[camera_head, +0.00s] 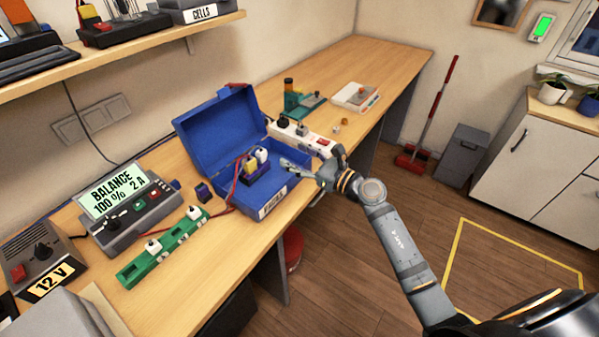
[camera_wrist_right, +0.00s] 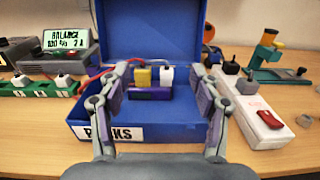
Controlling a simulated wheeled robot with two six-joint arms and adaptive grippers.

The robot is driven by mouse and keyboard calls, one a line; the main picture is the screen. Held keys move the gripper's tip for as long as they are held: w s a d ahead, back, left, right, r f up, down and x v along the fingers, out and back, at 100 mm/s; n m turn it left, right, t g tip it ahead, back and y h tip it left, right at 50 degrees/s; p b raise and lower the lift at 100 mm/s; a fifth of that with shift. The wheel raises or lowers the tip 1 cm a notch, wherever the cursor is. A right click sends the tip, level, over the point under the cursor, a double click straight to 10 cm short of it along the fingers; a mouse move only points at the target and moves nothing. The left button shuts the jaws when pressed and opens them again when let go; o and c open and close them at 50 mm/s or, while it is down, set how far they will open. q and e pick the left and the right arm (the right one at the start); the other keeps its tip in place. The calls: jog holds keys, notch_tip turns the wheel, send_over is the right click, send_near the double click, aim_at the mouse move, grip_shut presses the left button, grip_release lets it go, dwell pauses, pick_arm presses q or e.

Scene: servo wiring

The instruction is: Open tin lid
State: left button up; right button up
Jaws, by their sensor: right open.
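The blue tin (camera_head: 292,192) stands on the workbench with a white label on its front; it also shows in the wrist view (camera_wrist_right: 205,133). Its lid (camera_head: 213,132) stands open, raised at the back, and fills the top middle of the wrist view (camera_wrist_right: 150,35). Inside are a dark purple block (camera_wrist_right: 150,94), a yellow connector (camera_wrist_right: 141,76) and a white connector (camera_wrist_right: 167,76). My right gripper (camera_head: 305,170) is open at the tin's right front side, its fingers spread with nothing between them. It looks apart from the lid. My left gripper is out of view.
A white power strip (camera_head: 322,145) lies right of the tin. A green strip (camera_head: 150,262) and the balance charger (camera_head: 120,215) stand to its left, with a red wire running toward the tin. A shelf (camera_head: 130,62) hangs above. The bench's far right end is clear.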

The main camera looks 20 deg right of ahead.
jog(key=f, duration=0.1)
jog(key=f+b, duration=0.1)
jog(key=shift+d+f, duration=0.2)
jog(key=shift+f, duration=0.15)
